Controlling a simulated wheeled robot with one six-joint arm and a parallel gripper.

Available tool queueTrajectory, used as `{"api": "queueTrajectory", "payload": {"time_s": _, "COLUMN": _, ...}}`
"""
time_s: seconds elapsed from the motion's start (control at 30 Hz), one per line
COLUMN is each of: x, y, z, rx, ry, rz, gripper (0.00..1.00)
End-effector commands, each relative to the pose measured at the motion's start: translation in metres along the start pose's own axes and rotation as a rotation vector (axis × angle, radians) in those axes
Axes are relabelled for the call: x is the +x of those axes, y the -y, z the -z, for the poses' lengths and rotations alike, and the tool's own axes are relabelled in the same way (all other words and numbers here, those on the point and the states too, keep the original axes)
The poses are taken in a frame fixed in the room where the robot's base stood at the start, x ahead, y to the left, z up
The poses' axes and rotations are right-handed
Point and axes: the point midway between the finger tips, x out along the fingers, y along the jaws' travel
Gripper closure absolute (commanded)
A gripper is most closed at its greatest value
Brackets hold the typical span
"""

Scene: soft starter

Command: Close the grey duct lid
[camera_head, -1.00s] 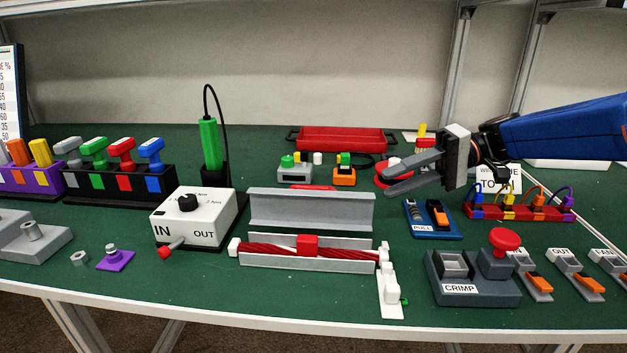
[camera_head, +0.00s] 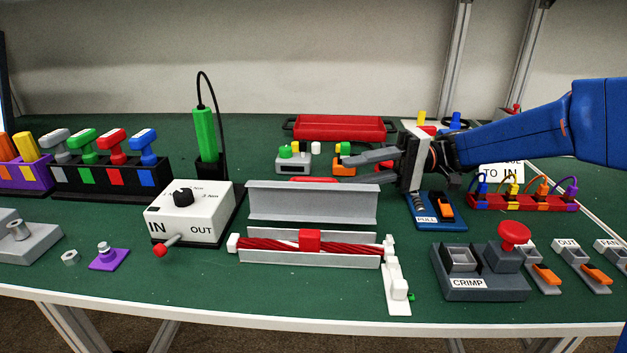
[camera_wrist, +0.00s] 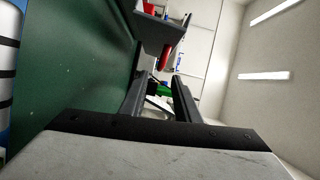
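The grey duct lid (camera_head: 313,204) stands raised along the back of the duct in the head view. The grey duct (camera_head: 265,260) below it is open at the top and holds red wires (camera_head: 350,250), with a red block (camera_head: 310,240) in the middle. My gripper (camera_head: 342,169) points left, just behind the right part of the lid and close to its upper edge; I cannot tell whether it touches. Its two fingers are apart with nothing held between them. They also show apart in the wrist view (camera_wrist: 158,80).
A white IN/OUT box (camera_head: 190,213) stands left of the duct. A white piece (camera_head: 396,285) sits at the duct's right end. The blue PULL block (camera_head: 440,222) is under my wrist, and the CRIMP block (camera_head: 480,275) is at right.

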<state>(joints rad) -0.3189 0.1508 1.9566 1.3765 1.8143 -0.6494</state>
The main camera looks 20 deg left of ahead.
Motion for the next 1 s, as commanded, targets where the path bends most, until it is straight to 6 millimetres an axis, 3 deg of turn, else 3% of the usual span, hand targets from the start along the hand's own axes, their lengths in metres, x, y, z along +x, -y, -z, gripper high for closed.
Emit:
{"api": "queueTrajectory", "payload": {"time_s": 0.3, "x": 0.057, "y": 0.0, "z": -0.001, "rx": 0.0, "ry": 0.004, "rz": 0.001, "gripper": 0.71}}
{"api": "queueTrajectory", "payload": {"time_s": 0.5, "x": 0.082, "y": 0.0, "z": -0.001, "rx": 0.0, "ry": 0.003, "rz": 0.0, "gripper": 0.71}}
{"api": "queueTrajectory", "payload": {"time_s": 1.0, "x": 0.093, "y": 0.0, "z": 0.0, "rx": 0.0, "ry": 0.0, "rz": 0.0, "gripper": 0.73}}
